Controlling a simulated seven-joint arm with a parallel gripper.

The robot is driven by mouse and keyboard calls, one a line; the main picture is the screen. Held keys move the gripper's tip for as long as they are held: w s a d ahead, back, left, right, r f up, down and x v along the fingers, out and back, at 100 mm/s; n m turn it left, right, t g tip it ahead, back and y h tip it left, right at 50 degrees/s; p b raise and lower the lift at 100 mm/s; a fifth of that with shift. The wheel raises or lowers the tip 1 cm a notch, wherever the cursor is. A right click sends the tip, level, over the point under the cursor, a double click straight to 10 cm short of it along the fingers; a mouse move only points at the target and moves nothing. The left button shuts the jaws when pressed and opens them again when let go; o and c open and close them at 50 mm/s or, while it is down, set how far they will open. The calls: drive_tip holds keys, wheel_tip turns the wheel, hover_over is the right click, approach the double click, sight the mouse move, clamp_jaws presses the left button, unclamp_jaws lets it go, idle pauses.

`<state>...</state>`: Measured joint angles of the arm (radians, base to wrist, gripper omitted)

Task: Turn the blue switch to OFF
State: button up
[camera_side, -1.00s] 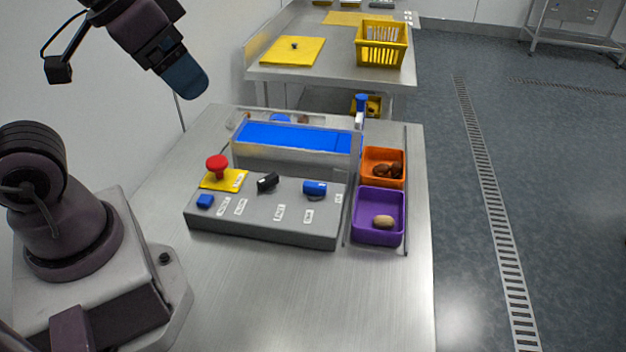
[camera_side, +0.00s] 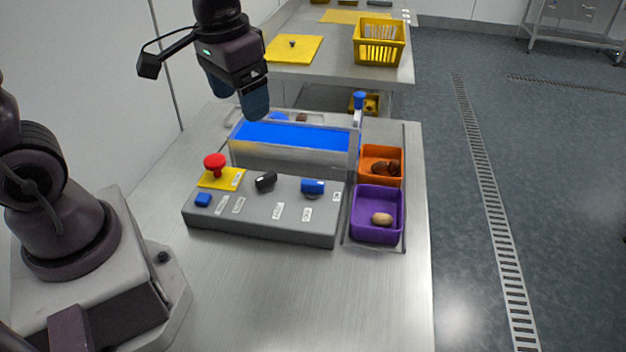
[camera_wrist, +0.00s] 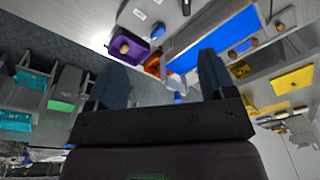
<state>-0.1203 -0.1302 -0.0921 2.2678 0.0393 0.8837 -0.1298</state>
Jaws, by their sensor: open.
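The blue switch (camera_side: 313,187) is a rotary knob on the right part of the sloped grey control box (camera_side: 262,225). Its bar looks roughly crosswise in the side view. Small white labels (camera_side: 307,214) sit below and to the right of it, too small to read. My gripper (camera_side: 240,98) is open and empty, in the air above the left end of the blue belt, behind and well above the box. In the wrist view its two dark fingers (camera_wrist: 162,80) stand apart with nothing gripped. Part of the control box (camera_wrist: 140,15) shows at the top there.
The box also carries a red mushroom button (camera_side: 215,163) on a yellow plate, a black knob (camera_side: 266,181) and a blue button (camera_side: 203,200). The blue belt (camera_side: 290,134) runs behind. An orange bin (camera_side: 367,175) and a purple bin (camera_side: 361,230) stand right. The front table is clear.

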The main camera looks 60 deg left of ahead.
sight(313, 182)
drive_tip(key=w+f+n+g, duration=0.1)
drive_tip(key=w+f+n, duration=0.6)
drive_tip(key=w+f, duration=0.45)
drive_tip(key=shift+h, duration=0.3)
drive_tip(key=f, duration=0.7)
drive_tip(key=w+f, duration=0.1)
drive_tip(key=f, duration=0.3)
drive_tip(key=shift+w+f, duration=0.1)
drive_tip(key=shift+f, duration=0.05)
drive_tip(key=c, duration=0.9)
